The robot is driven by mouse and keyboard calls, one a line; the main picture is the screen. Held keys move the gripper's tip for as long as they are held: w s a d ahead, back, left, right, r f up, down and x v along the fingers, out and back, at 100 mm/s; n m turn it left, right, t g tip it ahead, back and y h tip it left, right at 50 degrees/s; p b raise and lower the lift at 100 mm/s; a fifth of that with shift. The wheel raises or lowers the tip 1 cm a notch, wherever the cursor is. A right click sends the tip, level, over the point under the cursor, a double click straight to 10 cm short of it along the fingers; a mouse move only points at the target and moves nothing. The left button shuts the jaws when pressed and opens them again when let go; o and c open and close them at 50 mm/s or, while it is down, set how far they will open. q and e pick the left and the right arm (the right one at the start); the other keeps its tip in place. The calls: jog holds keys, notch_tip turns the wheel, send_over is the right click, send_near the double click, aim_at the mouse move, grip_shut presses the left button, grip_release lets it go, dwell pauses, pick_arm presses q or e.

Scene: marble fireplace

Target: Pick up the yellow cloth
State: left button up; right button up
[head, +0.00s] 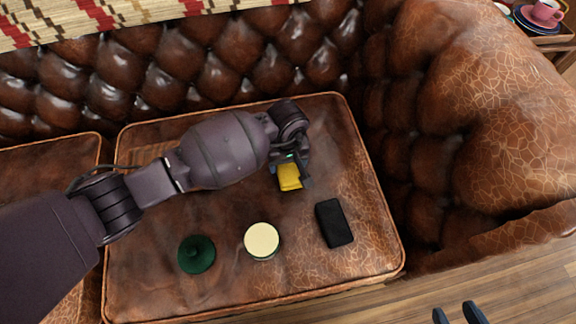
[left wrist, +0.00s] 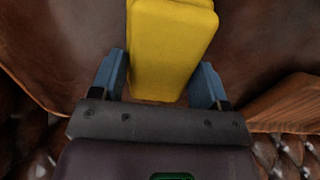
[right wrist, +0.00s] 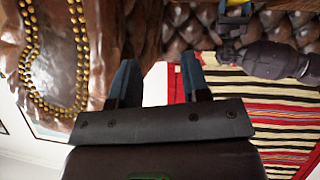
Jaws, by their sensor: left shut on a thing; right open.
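The yellow cloth (head: 290,178), a folded block, is at the back middle of the brown leather seat cushion. My left gripper (head: 292,170) is over it from the back. In the left wrist view the cloth (left wrist: 170,45) lies between the two blue fingers of my left gripper (left wrist: 160,82), which are shut on it. Whether it is lifted clear of the cushion I cannot tell. My right gripper (head: 457,313) is open and empty at the bottom edge of the head view, over the wood floor. Its parted fingers also show in the right wrist view (right wrist: 159,78).
On the cushion (head: 365,255) stand a dark green knobbed round object (head: 196,254), a cream-topped round tin (head: 261,241) and a black flat case (head: 333,223). The sofa's armrest (head: 490,110) rises at the right. A pink cup (head: 545,13) stands beyond it.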

pick_arm(q)
notch_tip(320, 180, up, 20)
jog(key=p, duration=0.6)
jog(key=shift+p, duration=0.3)
pick_arm(e)
jog(key=shift+s+a+r+g, duration=0.15)
jog(key=shift+r+g, duration=0.1)
jog(key=shift+g, duration=0.3)
jog(key=shift+s+d+r+g, duration=0.1)
jog(key=shift+s+r+g, duration=0.1)
jog(key=shift+g, duration=0.35)
pick_arm(q)
jog(key=shift+o, duration=0.9)
jog(key=shift+c, duration=0.5)
jog(key=shift+f, duration=0.15)
pick_arm(e)
jog(key=shift+s+f, duration=0.1)
